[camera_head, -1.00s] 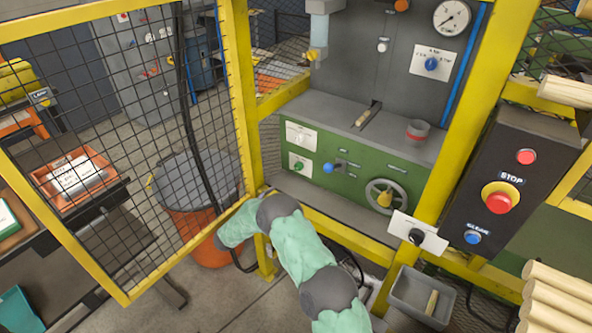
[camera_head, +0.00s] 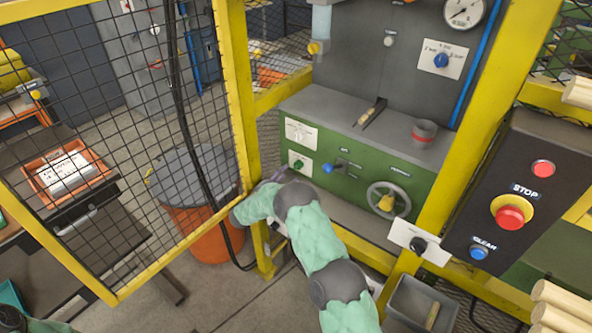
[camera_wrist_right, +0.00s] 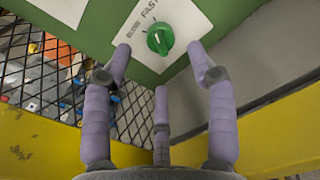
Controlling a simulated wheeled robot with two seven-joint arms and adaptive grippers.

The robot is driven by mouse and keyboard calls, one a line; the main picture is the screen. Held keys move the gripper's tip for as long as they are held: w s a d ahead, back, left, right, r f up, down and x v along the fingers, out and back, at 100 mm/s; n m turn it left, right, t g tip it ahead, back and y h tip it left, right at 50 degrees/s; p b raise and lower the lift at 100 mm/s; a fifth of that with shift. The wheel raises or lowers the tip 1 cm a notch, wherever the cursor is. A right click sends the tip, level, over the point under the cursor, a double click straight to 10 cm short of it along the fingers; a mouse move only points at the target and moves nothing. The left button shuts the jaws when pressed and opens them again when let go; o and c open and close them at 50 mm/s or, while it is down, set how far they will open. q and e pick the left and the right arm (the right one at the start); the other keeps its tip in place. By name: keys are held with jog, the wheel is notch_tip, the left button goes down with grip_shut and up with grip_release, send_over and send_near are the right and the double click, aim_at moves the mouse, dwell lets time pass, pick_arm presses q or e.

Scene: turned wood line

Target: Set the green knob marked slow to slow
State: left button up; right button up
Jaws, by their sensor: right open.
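The green knob (camera_head: 299,164) sits on a white plate on the green machine front, below another white plate. In the right wrist view the knob (camera_wrist_right: 160,39) is near the top, and its plate (camera_wrist_right: 148,20) reads SLOW and FAST. I cannot tell for sure which word the knob points to. My right gripper (camera_wrist_right: 160,62) is open and empty, its purple fingers spread below and to both sides of the knob, apart from it. My left gripper is not in view.
A yellow post (camera_head: 242,100) and mesh door (camera_head: 120,150) stand left of my right arm. A blue knob (camera_head: 327,168) and handwheel (camera_head: 388,202) are right of the green knob. A control box with a red stop button (camera_head: 510,217) is at right. An orange bin (camera_head: 205,238) stands left.

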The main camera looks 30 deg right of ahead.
aim_at(295, 168)
jog(key=b+x, duration=0.1)
jog(key=x, duration=0.5)
jog(key=shift+d+b, duration=0.2)
jog(key=shift+b, duration=0.2)
jog(key=c, duration=1.1)
